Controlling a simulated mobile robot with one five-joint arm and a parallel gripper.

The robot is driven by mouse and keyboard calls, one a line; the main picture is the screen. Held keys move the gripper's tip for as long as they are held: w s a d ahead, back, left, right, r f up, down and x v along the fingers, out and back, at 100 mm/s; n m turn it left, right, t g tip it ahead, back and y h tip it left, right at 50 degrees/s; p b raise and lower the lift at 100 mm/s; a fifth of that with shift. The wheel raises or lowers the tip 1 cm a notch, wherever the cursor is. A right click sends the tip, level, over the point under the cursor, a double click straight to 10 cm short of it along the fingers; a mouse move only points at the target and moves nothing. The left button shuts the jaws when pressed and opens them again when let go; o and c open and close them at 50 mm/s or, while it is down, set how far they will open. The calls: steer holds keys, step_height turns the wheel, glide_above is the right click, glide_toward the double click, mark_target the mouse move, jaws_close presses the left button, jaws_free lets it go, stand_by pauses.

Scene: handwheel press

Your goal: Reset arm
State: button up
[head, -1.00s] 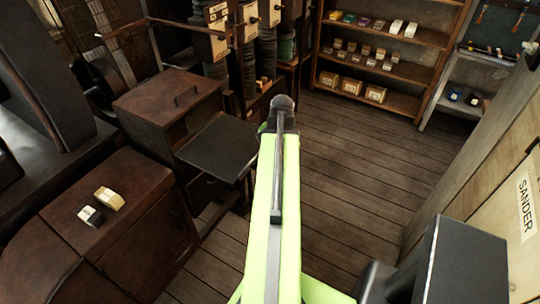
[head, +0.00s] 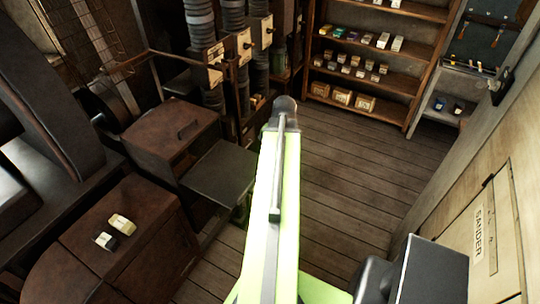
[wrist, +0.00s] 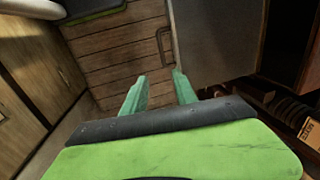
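My light green arm (head: 270,210) reaches up the middle of the head view and ends at a dark rounded joint (head: 284,104). My gripper is hidden behind the arm in that view. In the wrist view my gripper (wrist: 158,82) shows two pale green fingers standing apart, with nothing between them. Beyond the fingers are floorboards (wrist: 122,58) and a flat dark grey surface (wrist: 215,45) with a thin handle beside it. No held object shows.
A dark flat plate (head: 220,171) and a brown cabinet (head: 172,128) stand left of my arm. Two small blocks (head: 113,231) lie on a brown bench. Shelves (head: 392,48) stand at the back, a SANDER cabinet (head: 487,235) at right. Floor (head: 345,175) between is clear.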

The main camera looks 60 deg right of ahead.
stand_by(0.3)
steer(key=w+a+f+n+b, duration=0.3)
steer(key=w+a+f+b, duration=0.2)
steer(key=w+a, duration=0.6)
steer(key=w+a+f+n+b, duration=0.3)
steer(key=w+a+f+b, duration=0.1)
steer(key=w+a, duration=0.65)
steer(key=w+a+f+n+b, duration=0.1)
steer(key=a+n, duration=0.3)
steer(key=a, duration=0.6)
steer(key=w+a+f+n+g+b, duration=0.1)
steer(key=a+f+n+b, duration=0.3)
steer(key=a, duration=0.5)
steer(key=w+a+f+n+g+b, duration=0.1)
steer(key=w+a+f+n+b, duration=0.1)
steer(key=a, duration=0.8)
steer(key=shift+w+a+f+n+b, duration=0.35)
steer(key=shift+w+f+n, duration=0.15)
steer(key=shift+n, duration=0.5)
